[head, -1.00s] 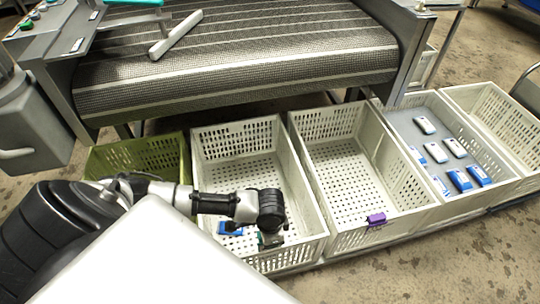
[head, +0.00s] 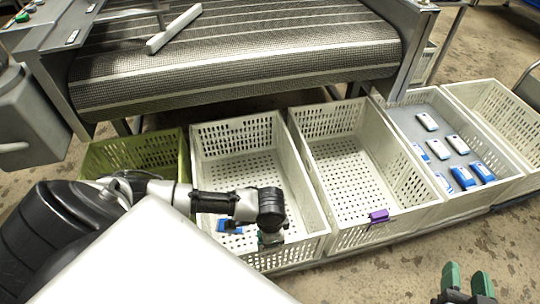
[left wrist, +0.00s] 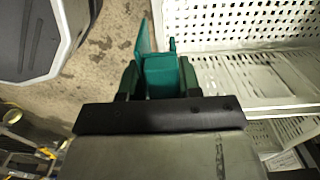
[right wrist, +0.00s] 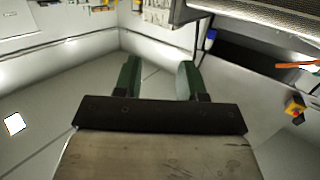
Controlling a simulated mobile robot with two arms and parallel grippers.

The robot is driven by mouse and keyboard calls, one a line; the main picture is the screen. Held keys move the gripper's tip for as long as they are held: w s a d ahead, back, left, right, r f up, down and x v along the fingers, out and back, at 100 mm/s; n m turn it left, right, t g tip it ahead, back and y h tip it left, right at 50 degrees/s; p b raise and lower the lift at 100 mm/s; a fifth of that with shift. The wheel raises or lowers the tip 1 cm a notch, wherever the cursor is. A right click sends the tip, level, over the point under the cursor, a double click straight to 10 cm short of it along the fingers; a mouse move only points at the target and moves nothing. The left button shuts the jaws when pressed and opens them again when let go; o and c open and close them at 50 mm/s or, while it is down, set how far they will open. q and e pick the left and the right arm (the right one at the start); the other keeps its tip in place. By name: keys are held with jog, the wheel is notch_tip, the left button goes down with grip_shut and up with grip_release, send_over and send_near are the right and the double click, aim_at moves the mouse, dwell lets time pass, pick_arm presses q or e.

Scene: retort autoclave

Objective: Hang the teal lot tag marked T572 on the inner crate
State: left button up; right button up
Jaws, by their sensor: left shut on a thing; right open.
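My left gripper (head: 270,240) is at the front wall of a white crate (head: 318,226), the one next to the olive crate. In the left wrist view, its green fingers are shut on a teal tag (left wrist: 160,76), beside the crate's white rim (left wrist: 262,106). The marking on the tag is not readable, and I cannot tell whether it touches the crate. Another white crate (head: 345,238), to the right, carries a purple tag (head: 379,216) on its front rim. My right gripper (head: 468,284) is open and empty over the floor; its fingers also show in the right wrist view (right wrist: 158,80).
An olive crate (head: 108,157) stands at the left of the row. A crate with a grey bed (head: 409,121) holds several blue-and-white packs, and a further white crate (head: 519,126) stands at the right. A mesh conveyor (head: 240,60) runs behind. Blue items lie inside the left white crate.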

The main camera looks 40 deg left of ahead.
pick_arm(q)
jog(key=shift+f+b, duration=0.45)
jog(key=shift+b, duration=0.05)
jog(key=shift+f+b, duration=0.4)
jog(key=shift+b, duration=0.1)
jog(key=shift+f+b, duration=0.3)
jog(key=shift+b, duration=0.2)
jog(key=shift+f+b, duration=0.4)
jog(key=shift+b, duration=0.05)
jog(key=shift+f, duration=0.45)
pick_arm(e)
notch_tip(320, 180, up, 10)
jog(key=s+a+t+y, duration=0.1)
jog(key=s+t+y, duration=0.1)
jog(key=t, duration=0.7)
jog(key=shift+s+t+y, duration=0.3)
jog(key=shift+s+y, duration=0.1)
jog(key=shift+y, duration=0.2)
pick_arm(q)
jog(key=shift+p, duration=0.3)
pick_arm(e)
jog(key=shift+w, duration=0.2)
jog(key=shift+w+a+f, duration=0.1)
jog(key=shift+w+f, duration=0.1)
jog(key=shift+f, duration=0.05)
jog(key=shift+w+f+g, duration=0.2)
jog(key=shift+f+g, duration=0.25)
jog(key=shift+g, duration=0.35)
